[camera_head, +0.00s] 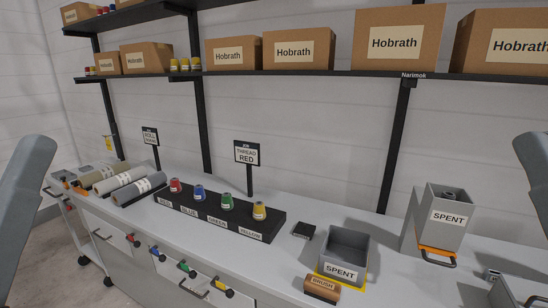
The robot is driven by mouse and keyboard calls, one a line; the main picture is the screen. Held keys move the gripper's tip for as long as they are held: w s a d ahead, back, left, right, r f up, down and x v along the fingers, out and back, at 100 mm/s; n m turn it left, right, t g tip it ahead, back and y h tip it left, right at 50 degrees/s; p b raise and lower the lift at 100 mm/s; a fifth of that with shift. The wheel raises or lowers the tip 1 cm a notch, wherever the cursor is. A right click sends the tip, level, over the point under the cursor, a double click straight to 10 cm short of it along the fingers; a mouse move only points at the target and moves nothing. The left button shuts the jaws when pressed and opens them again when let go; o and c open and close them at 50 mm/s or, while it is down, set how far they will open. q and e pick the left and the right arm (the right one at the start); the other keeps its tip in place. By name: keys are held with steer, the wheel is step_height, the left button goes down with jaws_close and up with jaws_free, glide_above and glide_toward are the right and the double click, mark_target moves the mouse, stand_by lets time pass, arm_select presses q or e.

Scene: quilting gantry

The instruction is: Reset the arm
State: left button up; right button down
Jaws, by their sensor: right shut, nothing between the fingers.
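My right gripper (497,284) shows only in part at the lower right edge, over the counter to the right of the raised bin. It is shut with nothing seen in it. A grey link of my right arm stands at the right edge. A grey link of my left arm stands at the left edge; my left gripper is out of view. No object is seen held.
A black rack (188,208) holds red, blue, green and yellow spools. An open SPENT bin (347,242), a BRUSH block (322,289) and a small black box (304,230) stand mid-counter. Another SPENT bin (448,200) holds something dark. Rolls (130,184) lie left; shelves are behind.

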step_height(320, 180, up, 35)
steer(key=p, duration=3.1)
steer(key=shift+w+y+p, duration=0.15)
steer(key=shift+y+p, duration=0.15)
steer(key=shift+p, duration=0.1)
